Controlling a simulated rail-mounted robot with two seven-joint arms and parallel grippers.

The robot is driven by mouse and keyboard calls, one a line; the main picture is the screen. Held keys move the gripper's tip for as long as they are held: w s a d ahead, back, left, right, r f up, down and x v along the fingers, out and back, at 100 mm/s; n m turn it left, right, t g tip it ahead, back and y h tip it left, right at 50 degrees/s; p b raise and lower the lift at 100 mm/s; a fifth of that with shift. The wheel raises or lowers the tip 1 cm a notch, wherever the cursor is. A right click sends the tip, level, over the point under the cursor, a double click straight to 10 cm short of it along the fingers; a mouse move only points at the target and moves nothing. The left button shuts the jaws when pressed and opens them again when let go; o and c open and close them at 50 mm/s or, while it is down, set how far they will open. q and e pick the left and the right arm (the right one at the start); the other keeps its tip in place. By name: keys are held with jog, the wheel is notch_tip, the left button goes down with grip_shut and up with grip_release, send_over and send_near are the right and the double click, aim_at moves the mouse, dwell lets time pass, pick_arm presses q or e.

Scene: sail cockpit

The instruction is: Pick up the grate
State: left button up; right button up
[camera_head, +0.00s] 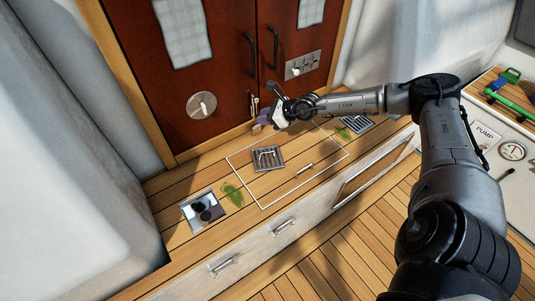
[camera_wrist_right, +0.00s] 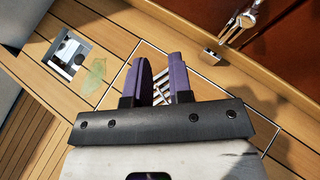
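A square metal grate (camera_head: 268,158) with a small handle on top lies on the wooden deck, inside a white rectangular outline. A second slatted grate (camera_head: 356,123) lies farther right, partly behind my right arm. My right gripper (camera_head: 262,125), with purple fingers, is above the deck just behind the first grate, apart from it. In the right wrist view the right gripper (camera_wrist_right: 161,60) has its fingers apart, with nothing held between them. Part of a grate (camera_wrist_right: 163,84) shows beyond and between the fingers, mostly hidden by them. My left gripper is in neither view.
A square opening (camera_head: 190,217) with dark items inside is at the deck's left, with a green leaf (camera_head: 232,193) beside it. Another leaf (camera_head: 343,134) lies near the second grate. Red-brown doors (camera_head: 190,85) with handles rise close behind the gripper. Drawer fronts line the near edge.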

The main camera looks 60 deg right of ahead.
jog(key=s+d+f+n+g, duration=0.2)
jog(key=s+f+n+g, duration=0.1)
jog(key=s+f+g, duration=0.1)
jog(key=n+g+b, duration=0.3)
send_over(273, 158)
jog(key=shift+h, duration=0.4)
notch_tip(273, 158, down, 9)
jog(key=shift+s+f, duration=0.1)
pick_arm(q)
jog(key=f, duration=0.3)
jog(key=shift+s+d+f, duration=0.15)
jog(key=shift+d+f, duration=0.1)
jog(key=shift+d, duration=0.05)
pick_arm(e)
jog(key=shift+f, duration=0.4)
jog(key=b+x, duration=0.3)
jog(key=x, duration=0.1)
jog(key=shift+w+a+f, duration=0.1)
jog(key=shift+w, duration=0.1)
jog(key=shift+w+f+b, duration=0.25)
jog(key=shift+f+b, duration=0.1)
jog(key=shift+f, duration=0.05)
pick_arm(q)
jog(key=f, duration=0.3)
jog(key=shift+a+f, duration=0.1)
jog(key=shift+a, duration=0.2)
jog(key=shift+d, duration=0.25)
pick_arm(e)
grip_shut()
